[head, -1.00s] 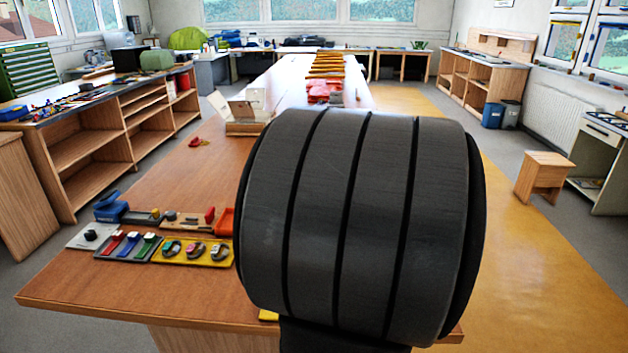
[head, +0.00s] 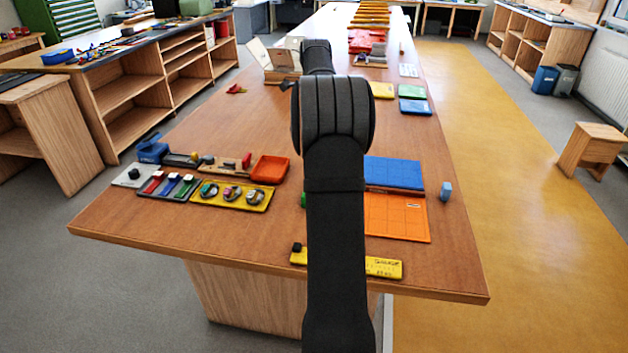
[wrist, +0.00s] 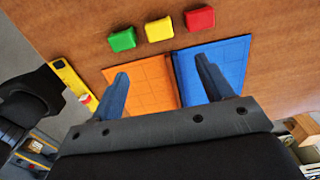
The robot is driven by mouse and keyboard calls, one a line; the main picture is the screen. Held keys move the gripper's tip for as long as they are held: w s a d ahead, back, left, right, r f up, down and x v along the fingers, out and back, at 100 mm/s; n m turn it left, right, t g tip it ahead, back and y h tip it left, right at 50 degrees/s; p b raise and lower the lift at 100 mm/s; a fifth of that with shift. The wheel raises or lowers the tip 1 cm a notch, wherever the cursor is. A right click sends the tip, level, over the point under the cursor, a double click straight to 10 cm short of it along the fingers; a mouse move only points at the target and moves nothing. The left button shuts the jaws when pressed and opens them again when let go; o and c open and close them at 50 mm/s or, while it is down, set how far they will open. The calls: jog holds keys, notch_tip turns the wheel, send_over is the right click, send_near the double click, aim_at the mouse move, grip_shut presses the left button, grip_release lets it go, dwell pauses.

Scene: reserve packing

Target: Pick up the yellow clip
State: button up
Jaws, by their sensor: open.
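The yellow clip (wrist: 159,29) looks like a small block lying on the brown table at the top of the wrist view. It sits between a green block (wrist: 122,39) and a red block (wrist: 200,18), apart from both. My gripper (wrist: 162,68) is open and empty, its two blue fingers spread wide above the orange mat and blue mat. The yellow clip shows beyond the fingertips, roughly between them. In the head view my arm hides the gripper and the yellow clip; only an edge of the green block (head: 303,200) shows.
The orange mat (head: 400,218) and blue mat (head: 394,172) lie side by side. A yellow strip (head: 385,268) lies near the front table edge. A yellow tray (head: 232,204) with rings and an orange tray (head: 270,169) lie to the left.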

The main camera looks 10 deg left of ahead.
notch_tip(320, 180, down, 16)
jog(key=shift+f, duration=0.15)
dwell(0.4)
jog(key=shift+c, duration=0.4)
jog(key=c, duration=0.9)
